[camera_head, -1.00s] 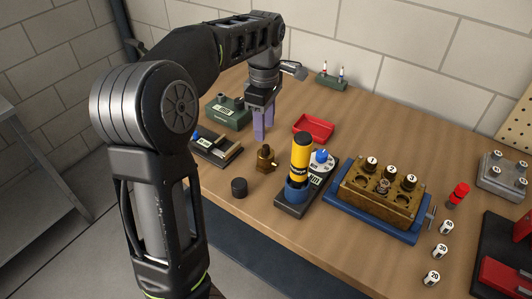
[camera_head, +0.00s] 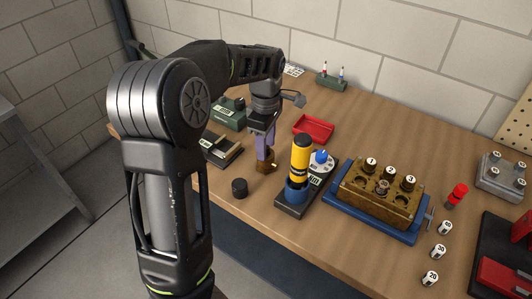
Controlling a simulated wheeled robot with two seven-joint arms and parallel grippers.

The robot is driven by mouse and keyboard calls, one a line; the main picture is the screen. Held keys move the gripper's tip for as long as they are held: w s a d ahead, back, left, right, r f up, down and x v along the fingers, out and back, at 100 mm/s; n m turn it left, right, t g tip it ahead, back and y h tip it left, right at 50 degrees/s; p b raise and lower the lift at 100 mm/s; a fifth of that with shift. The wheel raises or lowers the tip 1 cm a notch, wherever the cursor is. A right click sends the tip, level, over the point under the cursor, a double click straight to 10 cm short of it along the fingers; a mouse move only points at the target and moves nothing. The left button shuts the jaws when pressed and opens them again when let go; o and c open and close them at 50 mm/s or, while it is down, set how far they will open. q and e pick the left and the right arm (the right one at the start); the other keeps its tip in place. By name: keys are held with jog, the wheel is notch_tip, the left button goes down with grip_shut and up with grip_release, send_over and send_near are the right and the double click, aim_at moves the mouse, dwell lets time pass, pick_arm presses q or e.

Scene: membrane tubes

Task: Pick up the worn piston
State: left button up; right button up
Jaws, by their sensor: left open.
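My left gripper (camera_head: 265,152) points down with its purple fingers open, at the top of a small brass part (camera_head: 265,167) on the table. The fingers hide much of that part, and I cannot tell whether they touch it. A short black cylinder (camera_head: 239,187) stands to its front left. A bronze block (camera_head: 378,201) holds several black-bodied parts with numbered white tops (camera_head: 390,171) and a metal ring in an opening. No part is clearly marked as the worn piston, so I cannot tell which one it is. My right gripper is not in view.
A yellow-and-black cylinder (camera_head: 301,158) stands upright in a blue holder close right of the gripper. A red tray (camera_head: 313,129) lies behind, a green box (camera_head: 228,114) at the back left. A blue tray (camera_head: 345,218) carries the block. Numbered white vials (camera_head: 439,251) stand at right.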

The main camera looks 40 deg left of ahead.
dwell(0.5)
pick_arm(q)
grip_shut()
dwell(0.5)
